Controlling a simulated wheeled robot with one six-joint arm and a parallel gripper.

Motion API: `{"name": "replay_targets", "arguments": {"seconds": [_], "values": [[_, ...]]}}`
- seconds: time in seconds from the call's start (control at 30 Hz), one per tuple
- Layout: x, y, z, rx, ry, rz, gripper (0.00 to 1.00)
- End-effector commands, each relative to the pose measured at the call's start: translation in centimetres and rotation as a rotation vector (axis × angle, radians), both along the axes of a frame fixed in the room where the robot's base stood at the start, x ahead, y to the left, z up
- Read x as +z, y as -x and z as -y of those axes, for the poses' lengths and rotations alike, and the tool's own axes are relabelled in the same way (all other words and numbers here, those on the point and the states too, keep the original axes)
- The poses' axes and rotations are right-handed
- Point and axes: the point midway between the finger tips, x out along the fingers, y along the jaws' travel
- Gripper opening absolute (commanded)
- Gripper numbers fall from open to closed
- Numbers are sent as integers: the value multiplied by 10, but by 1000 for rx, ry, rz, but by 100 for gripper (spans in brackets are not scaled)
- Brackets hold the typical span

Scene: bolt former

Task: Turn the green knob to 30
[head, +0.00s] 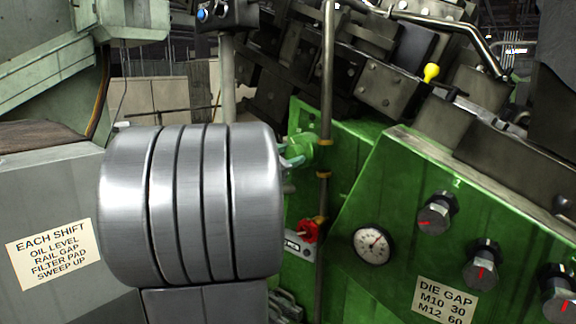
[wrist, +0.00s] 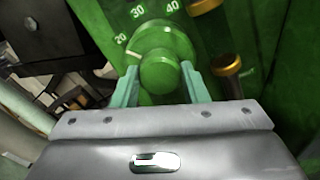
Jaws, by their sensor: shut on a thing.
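The green knob (wrist: 165,72) is in the upper middle of the wrist view, with a round flange and a stubby grip. Numbers 20, 30 and 40 are printed on the green panel around it. A pale mark on the flange's left edge points near the 20, away from the 30. My gripper (wrist: 160,67) has its two teal fingers on either side of the knob's grip, shut on it. In the head view the green knob (head: 301,148) shows behind my large silver wrist, which hides most of my gripper.
A vertical pipe with brass collars (wrist: 228,64) runs close to the right of the knob. A gauge (head: 371,245), several black knobs (head: 438,213) and a die gap label (head: 444,301) are on the green panel at right.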

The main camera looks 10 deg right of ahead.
Motion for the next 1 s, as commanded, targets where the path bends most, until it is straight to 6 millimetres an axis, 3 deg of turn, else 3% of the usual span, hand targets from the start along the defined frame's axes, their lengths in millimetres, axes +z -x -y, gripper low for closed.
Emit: {"name": "replay_targets", "arguments": {"seconds": [0.03, 0.5, 1.0], "values": [[-7, 0, 0, 1, -21, 33, 18], [-6, 1, 0, 1, -258, 334, 18], [-2, 1, 0, -1, -377, 484, 18]]}}
